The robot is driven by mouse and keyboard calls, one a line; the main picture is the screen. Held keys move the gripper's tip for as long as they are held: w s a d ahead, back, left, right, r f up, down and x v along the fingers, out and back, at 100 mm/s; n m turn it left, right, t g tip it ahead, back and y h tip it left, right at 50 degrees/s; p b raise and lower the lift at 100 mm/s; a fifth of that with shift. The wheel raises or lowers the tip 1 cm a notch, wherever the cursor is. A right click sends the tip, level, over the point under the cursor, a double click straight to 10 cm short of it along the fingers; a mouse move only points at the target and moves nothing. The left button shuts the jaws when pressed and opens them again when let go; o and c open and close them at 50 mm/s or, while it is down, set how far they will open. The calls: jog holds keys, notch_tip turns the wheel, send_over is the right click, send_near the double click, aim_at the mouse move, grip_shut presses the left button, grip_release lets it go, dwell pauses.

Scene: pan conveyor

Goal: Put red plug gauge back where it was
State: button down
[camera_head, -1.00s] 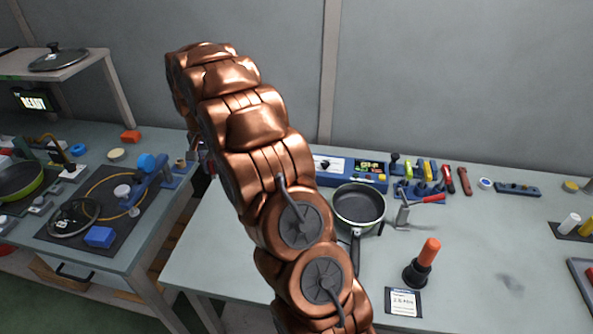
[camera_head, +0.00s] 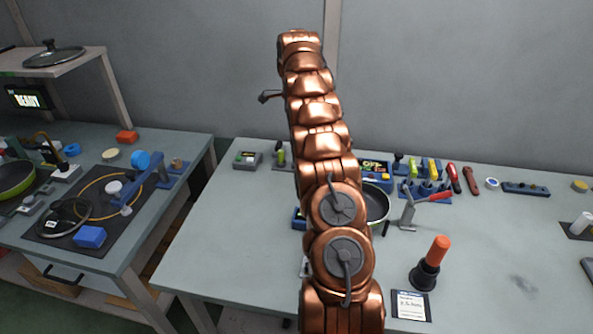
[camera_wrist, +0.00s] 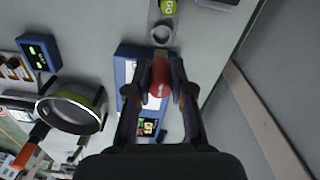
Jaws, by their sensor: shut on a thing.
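My gripper (camera_wrist: 159,82) is shut on the red plug gauge (camera_wrist: 160,76), whose rounded red body shows between the two fingertips in the wrist view. It is held over or near the blue box (camera_wrist: 122,82) with a white label and a lit display; the height between them is hard to tell. In the head view my arm hides the gripper and the gauge. A grey ring (camera_wrist: 161,35) lies just beyond the fingertips.
A green-rimmed pan (camera_wrist: 75,113) is left of the gripper in the wrist view. A blue rack (camera_head: 425,191) with several tools stands right of my arm.

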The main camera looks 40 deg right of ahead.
jog(key=shift+s+d, duration=0.15)
jog(key=shift+d, duration=0.2)
jog(key=shift+s+f, duration=0.1)
jog(key=shift+f, duration=0.4)
jog(key=shift+f+p, duration=1.25)
jog(key=shift+f, duration=3.2)
jog(key=shift+f, duration=0.2)
jog(key=c, duration=1)
grip_release()
jog(key=shift+r, duration=0.1)
